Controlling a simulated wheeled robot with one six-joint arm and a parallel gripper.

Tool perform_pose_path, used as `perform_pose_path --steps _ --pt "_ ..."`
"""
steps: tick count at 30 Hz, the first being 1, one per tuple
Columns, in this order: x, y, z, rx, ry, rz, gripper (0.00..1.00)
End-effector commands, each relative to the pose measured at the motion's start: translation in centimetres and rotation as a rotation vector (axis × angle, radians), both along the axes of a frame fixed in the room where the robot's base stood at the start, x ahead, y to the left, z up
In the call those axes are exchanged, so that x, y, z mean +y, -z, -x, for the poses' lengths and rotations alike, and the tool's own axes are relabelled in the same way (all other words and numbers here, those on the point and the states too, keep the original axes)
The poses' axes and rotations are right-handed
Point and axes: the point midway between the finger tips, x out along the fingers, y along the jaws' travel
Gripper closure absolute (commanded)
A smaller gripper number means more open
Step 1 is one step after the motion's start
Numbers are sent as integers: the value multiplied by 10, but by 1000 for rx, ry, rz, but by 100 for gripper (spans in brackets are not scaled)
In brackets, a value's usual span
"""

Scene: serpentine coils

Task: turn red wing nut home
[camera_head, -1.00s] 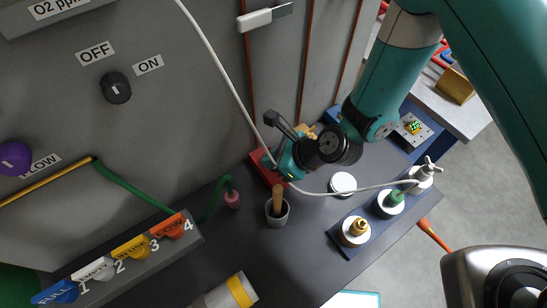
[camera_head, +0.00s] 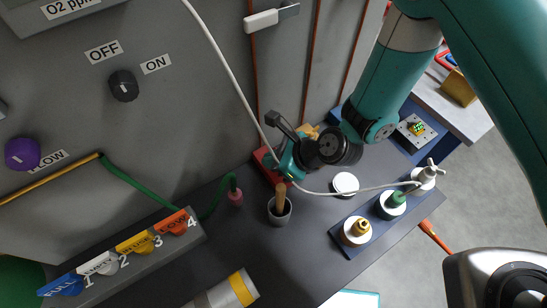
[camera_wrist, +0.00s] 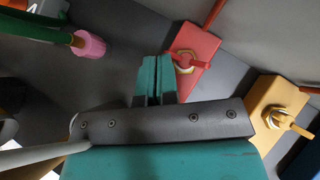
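The red wing nut (camera_wrist: 184,60) sits with a pale ring on a red block (camera_wrist: 203,46) in the wrist view. In the head view, part of the red block (camera_head: 262,158) shows beside my gripper (camera_head: 284,172); the nut cannot be made out there. In the wrist view my gripper (camera_wrist: 155,62) has its two teal fingers together with only a thin line between them and nothing visible in them. The fingertips appear just left of the red block and nut; whether they touch cannot be told.
A yellow block with a yellow wing nut (camera_wrist: 280,118) stands right of the red one. A pink-ended green hose (camera_wrist: 88,44) is at the left. A grey cup with a wooden handle (camera_head: 280,211) and a white cable (camera_head: 225,75) are near my gripper.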

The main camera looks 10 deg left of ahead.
Motion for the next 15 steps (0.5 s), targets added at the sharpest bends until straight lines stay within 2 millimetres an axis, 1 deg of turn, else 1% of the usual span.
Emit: perform_pose_path --steps 9,15 --pt "0 0 0 1 -1 0 100" --pt "2 0 -8 -1 1 -1 100"
